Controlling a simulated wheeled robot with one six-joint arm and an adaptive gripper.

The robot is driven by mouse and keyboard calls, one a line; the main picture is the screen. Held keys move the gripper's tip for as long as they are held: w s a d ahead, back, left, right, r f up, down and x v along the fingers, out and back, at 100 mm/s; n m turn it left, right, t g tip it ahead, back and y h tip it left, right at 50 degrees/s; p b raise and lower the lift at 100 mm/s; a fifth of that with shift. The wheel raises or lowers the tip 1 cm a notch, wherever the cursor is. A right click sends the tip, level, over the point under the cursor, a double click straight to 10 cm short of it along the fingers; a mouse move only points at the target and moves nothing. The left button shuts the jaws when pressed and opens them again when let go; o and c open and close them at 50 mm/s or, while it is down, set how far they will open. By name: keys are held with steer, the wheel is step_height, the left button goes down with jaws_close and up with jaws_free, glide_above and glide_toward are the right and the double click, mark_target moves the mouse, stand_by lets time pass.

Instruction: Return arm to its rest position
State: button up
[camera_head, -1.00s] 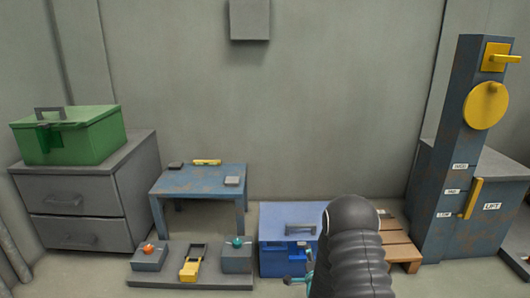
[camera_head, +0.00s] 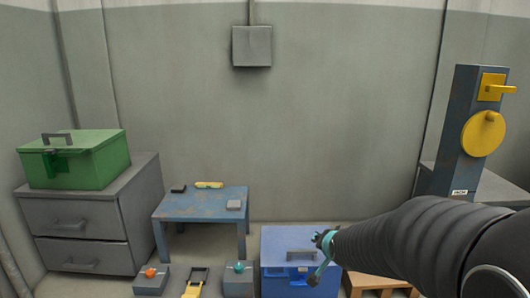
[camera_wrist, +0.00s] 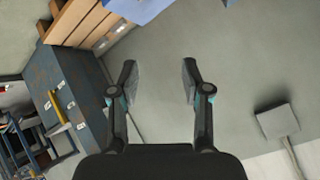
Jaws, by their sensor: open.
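My arm reaches in from the right edge of the head view, and my gripper (camera_head: 325,258) is in front of the right side of the blue box (camera_head: 288,262). In the wrist view my gripper (camera_wrist: 158,85) is open, its two fingers wide apart with nothing between them. Part of the wooden pallet and the column hides behind my arm in the head view.
A green box (camera_head: 80,163) stands on a grey drawer cabinet (camera_head: 84,228) at left. A small blue table (camera_head: 200,203) holds small items. A blue column with yellow controls (camera_head: 468,125) stands at right. A grey wall box (camera_head: 252,46) hangs above. A wooden pallet (camera_head: 372,281) lies beside the blue box.

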steer(key=s+r+n+g+p, duration=0.2)
steer(key=s+r, duration=0.3)
steer(key=s, duration=1)
steer(key=s+r+n+g+p, duration=0.1)
steer(key=s+r+n, duration=0.3)
steer(key=s, duration=1)
steer(key=shift+s+a+r+n+g+p, duration=0.3)
steer(key=shift+n+g, duration=0.2)
steer(key=shift+g, duration=0.4)
